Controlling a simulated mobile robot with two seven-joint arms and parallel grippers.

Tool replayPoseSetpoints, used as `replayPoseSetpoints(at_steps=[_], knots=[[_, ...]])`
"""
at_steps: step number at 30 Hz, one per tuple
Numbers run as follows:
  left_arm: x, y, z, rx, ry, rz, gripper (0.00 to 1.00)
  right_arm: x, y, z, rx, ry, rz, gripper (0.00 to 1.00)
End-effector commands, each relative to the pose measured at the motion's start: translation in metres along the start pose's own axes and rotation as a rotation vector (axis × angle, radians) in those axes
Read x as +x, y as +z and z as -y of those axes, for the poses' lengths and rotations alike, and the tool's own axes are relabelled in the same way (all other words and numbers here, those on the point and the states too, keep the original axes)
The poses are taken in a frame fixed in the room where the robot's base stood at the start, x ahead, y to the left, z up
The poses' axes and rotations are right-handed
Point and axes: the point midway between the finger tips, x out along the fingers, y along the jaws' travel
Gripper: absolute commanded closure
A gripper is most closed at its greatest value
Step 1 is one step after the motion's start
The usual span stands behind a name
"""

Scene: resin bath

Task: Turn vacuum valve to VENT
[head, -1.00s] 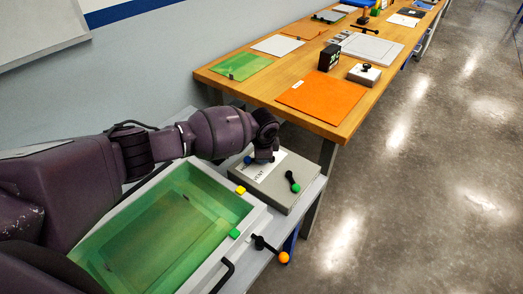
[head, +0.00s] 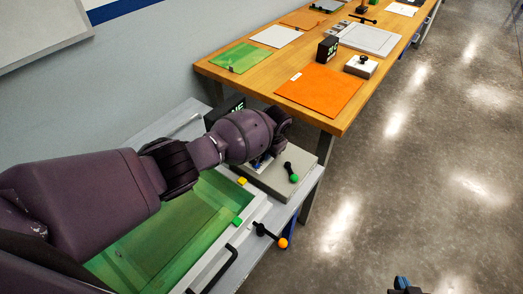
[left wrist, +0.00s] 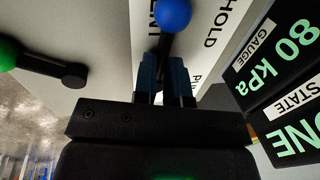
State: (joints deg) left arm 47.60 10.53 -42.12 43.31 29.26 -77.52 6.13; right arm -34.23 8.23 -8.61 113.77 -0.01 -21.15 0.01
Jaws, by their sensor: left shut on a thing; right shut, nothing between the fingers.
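The vacuum valve has a dark lever with a blue ball (left wrist: 173,14) at its end. My left gripper (left wrist: 165,75) is shut on this lever in the left wrist view, with blue fingertips on both sides of it. The ball lies over the white label, between the part-hidden word ending in "ENT" and "HOLD". In the head view my left gripper (head: 262,161) is above the grey valve box (head: 283,182), and my arm hides most of the lever. My right gripper (head: 402,285) shows at the bottom edge, shut and empty, over the floor.
A second lever with a green ball (head: 294,178) stands on the box; it also shows in the left wrist view (left wrist: 8,52). The gauge display (left wrist: 290,55) reads 80 kPa. The green bath (head: 165,240) lies under my arm. An orange-ball lever (head: 283,243) is beside it.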

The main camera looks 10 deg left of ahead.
Motion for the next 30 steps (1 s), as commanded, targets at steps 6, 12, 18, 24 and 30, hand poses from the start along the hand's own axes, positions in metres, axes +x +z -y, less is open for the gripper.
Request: replayPoseSetpoints(at_steps=[6,12,18,24,30], knots=[[0.0,-0.001,-0.005,-0.055,0.002,0.013,1.0,-0.004,0.004,0.0,0.004,0.002,0.011,1.0],[0.0,-0.002,-0.005,-0.072,0.002,0.015,1.0,-0.005,0.003,0.0,0.004,0.002,0.008,1.0],[0.0,-0.002,-0.005,-0.074,0.002,0.016,1.0,-0.004,-0.002,0.0,0.003,0.001,-0.002,1.0],[0.0,-0.002,-0.005,-0.074,0.003,0.015,0.76,-0.001,-0.008,0.0,0.002,0.0,-0.012,1.0],[-0.001,-0.002,-0.005,-0.072,0.001,0.014,0.62,0.0,-0.009,0.001,0.001,-0.001,-0.015,1.0]])
